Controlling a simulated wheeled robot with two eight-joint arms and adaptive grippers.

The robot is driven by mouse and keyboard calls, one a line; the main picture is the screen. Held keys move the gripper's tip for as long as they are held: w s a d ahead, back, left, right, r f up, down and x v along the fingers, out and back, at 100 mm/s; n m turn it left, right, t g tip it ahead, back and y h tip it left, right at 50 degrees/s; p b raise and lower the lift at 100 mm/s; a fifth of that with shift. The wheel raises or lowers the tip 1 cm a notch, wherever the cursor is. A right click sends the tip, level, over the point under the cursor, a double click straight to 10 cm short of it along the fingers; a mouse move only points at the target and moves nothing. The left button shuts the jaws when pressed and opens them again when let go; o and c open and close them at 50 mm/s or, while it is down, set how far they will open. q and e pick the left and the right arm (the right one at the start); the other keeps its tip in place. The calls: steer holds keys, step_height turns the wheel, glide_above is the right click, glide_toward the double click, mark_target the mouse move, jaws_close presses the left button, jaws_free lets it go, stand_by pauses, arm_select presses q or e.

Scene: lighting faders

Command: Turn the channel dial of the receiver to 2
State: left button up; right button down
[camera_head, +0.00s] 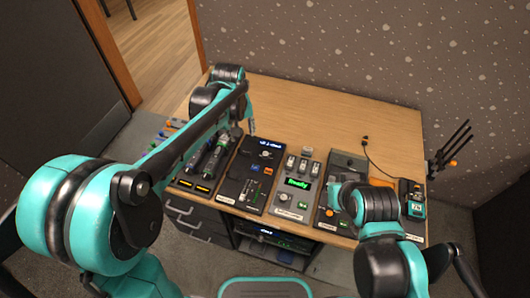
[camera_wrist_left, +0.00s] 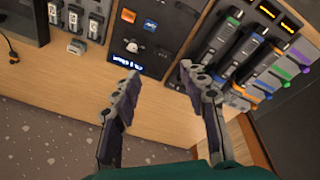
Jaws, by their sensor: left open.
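A dark panel (camera_head: 247,180) with a lit blue display, a knob, and orange and blue buttons looks like the receiver. In the left wrist view the same panel (camera_wrist_left: 158,62) appears upside down. Its knob (camera_wrist_left: 133,46) sits beside the display, and the display's text is too small to read surely. My right gripper's fingers do not show.
My right arm covers part of the devices farther right. The table's back strip (camera_head: 310,105) is clear apart from a cable.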

arm_select(q)
steer(key=w+d+f+g, duration=0.1)
steer(key=w+d+f, duration=0.3)
steer(key=f, duration=0.1)
steer(key=n+g, duration=0.1)
steer(key=n, duration=0.1)
glide_above(266, 154)
step_height(266, 154, down, 7)
steer(key=shift+w+a+r, duration=0.1)
steer(key=shift+r, duration=0.05)
step_height(266, 154, down, 8)
steer(key=b, duration=0.3)
jaws_close()
